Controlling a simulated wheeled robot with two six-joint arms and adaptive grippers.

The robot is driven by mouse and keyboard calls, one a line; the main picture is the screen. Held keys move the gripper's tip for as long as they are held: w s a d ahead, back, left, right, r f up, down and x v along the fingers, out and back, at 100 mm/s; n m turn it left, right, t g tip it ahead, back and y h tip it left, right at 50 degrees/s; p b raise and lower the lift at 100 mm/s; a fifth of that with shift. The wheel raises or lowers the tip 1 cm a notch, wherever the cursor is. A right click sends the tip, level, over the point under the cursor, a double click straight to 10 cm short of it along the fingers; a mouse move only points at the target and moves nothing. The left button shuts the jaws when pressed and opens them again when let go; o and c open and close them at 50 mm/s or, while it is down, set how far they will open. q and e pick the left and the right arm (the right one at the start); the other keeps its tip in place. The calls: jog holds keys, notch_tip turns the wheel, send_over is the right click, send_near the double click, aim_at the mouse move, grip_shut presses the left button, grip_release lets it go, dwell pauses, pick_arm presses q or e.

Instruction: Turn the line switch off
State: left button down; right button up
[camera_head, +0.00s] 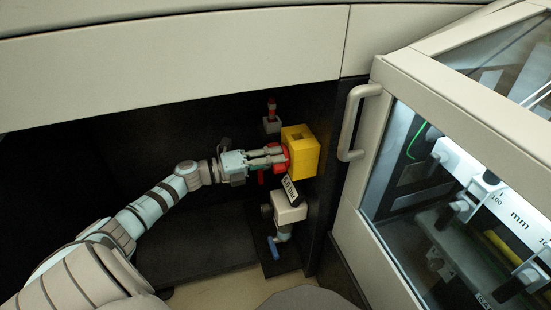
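A yellow box (303,148) with a red part (284,170) on its left side is mounted inside the dark recess, at the centre right. It looks like the line switch. My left gripper (284,155) reaches it from the left, with its fingertips at the red part. The two fingers lie nearly parallel with a narrow gap between them. The fingertips overlap the red part, so I cannot tell whether they are closed on it or which way it is turned. My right gripper is out of view.
Below the box are a small dark label (291,187), a pale valve-like block (288,207) and a blue lever (274,247). A small red-topped fitting (272,118) is above. A beige panel (180,55) overhangs the recess. A handled, windowed door (360,125) stands close on the right.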

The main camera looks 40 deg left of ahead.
pick_arm(q)
jog(key=n+p, duration=0.3)
jog(key=n, duration=0.1)
jog(key=shift+r, duration=0.2)
jog(key=shift+f+n, duration=0.2)
jog(key=shift+n, duration=0.1)
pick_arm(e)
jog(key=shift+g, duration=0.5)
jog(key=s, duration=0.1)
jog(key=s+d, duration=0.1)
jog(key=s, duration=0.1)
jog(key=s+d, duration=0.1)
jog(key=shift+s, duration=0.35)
pick_arm(q)
jog(key=c, duration=1.4)
grip_release()
jog(key=shift+c, duration=0.2)
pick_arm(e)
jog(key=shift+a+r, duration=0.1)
pick_arm(q)
jog(key=v, duration=1.2)
